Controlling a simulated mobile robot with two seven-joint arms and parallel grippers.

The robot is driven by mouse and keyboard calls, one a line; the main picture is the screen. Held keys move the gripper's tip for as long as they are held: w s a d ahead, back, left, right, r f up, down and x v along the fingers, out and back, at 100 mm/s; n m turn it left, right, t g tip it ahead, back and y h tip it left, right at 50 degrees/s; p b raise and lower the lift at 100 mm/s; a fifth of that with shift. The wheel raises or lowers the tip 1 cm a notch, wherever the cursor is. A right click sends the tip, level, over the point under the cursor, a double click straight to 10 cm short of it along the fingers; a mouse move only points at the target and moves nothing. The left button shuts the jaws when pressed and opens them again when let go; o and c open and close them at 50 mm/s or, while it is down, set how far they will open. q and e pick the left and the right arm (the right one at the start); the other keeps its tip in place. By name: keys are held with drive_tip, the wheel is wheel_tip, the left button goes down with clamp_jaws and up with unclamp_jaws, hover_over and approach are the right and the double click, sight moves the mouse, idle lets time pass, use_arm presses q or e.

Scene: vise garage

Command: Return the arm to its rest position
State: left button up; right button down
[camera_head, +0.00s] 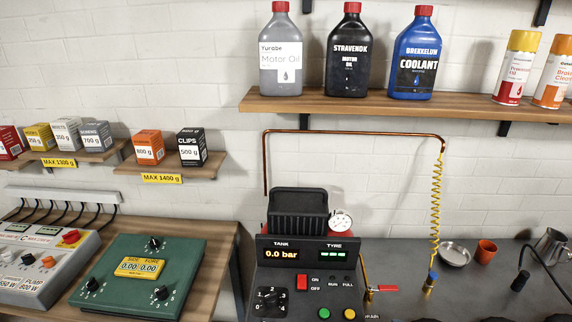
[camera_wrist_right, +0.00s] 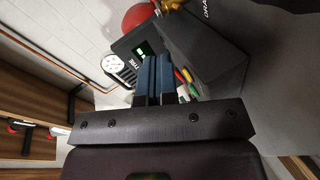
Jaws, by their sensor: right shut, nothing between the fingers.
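My right gripper (camera_wrist_right: 154,75) shows in the right wrist view. Its two blue-tipped fingers are shut together with nothing between them. Beyond the fingertips is the dark compressor control panel (camera_wrist_right: 175,50), which also shows in the head view (camera_head: 308,270). Its display reads 0.0 bar. I cannot tell how far the fingertips are from the panel. Neither of my grippers can be made out in the head view, and my left gripper is in no frame.
A wooden shelf (camera_head: 400,104) holds several bottles and spray cans. A green control box (camera_head: 140,275) and a grey box (camera_head: 45,265) sit on the left bench. A metal dish (camera_head: 454,254), an orange cup (camera_head: 485,252) and a metal jug (camera_head: 551,246) stand on the grey worktop.

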drive_tip(key=s+m, duration=0.2)
drive_tip(key=m, duration=0.2)
drive_tip(key=s+f+m+b, duration=0.1)
drive_tip(key=s+m, duration=0.2)
drive_tip(key=m, duration=0.1)
drive_tip(key=s+f+m, duration=0.1)
drive_tip(key=s+m, duration=0.2)
drive_tip(key=m, duration=0.1)
drive_tip(key=shift+f+g, duration=0.1)
drive_tip(key=shift+g, duration=0.3)
drive_tip(key=s+d+f+m+g+h+b, duration=0.1)
drive_tip(key=s+f, duration=0.3)
drive_tip(key=s, duration=0.4)
drive_tip(key=shift+d+f+m, duration=0.15)
drive_tip(key=shift+d+m, duration=0.05)
drive_tip(key=shift+m, duration=0.7)
